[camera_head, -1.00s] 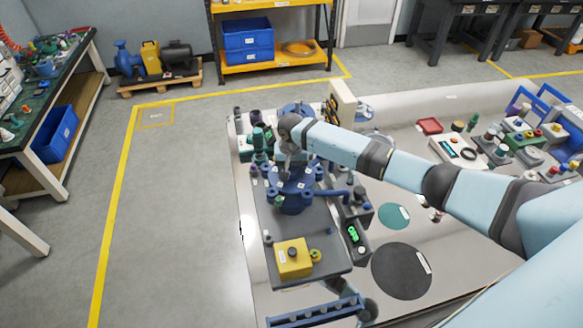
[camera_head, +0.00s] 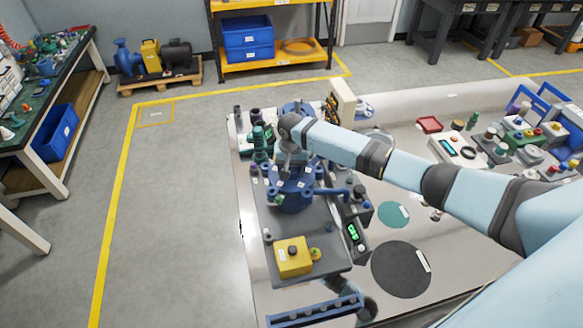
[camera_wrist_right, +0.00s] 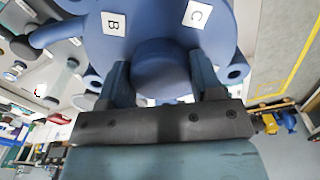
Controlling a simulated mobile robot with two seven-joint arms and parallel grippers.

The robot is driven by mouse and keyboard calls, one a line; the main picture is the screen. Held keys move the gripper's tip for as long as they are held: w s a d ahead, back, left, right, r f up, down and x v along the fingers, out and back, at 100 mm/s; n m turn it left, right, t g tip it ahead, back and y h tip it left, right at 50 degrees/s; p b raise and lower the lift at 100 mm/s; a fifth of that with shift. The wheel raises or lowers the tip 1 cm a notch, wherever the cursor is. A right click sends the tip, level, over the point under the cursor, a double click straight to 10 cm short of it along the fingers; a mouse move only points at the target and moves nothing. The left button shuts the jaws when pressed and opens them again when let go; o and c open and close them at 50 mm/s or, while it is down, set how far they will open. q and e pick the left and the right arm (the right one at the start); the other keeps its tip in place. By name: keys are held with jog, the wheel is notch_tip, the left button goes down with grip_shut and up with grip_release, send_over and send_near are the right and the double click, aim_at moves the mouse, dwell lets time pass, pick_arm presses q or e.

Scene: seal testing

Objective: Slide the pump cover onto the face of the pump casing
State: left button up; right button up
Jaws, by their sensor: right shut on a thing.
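In the head view my right gripper (camera_head: 290,168) is over the blue pump assembly on the dark grey base plate (camera_head: 322,228), and my own wrist hides part of it. In the wrist view the right gripper (camera_wrist_right: 162,78) is shut with its two fingers on either side of the round boss of the blue pump cover (camera_wrist_right: 140,45). The cover has rounded lugs and white labels marked B and C. The blue round body in the head view (camera_head: 293,202) has lugs around its rim; I cannot tell where cover and casing meet, or whether a gap is left. My left gripper is not in view.
A black disc (camera_head: 401,270) and a green disc (camera_head: 394,215) lie on the table. A blue rack (camera_head: 315,310) is at the front.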

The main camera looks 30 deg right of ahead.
jog(key=shift+p, duration=0.35)
dwell(0.6)
jog(key=o, duration=1.5)
jog(key=shift+c, duration=0.2)
jog(key=shift+f, duration=0.1)
notch_tip(320, 180, up, 3)
jog(key=p, duration=0.3)
jog(key=shift+r+p, duration=0.6)
jog(key=shift+r, duration=2.45)
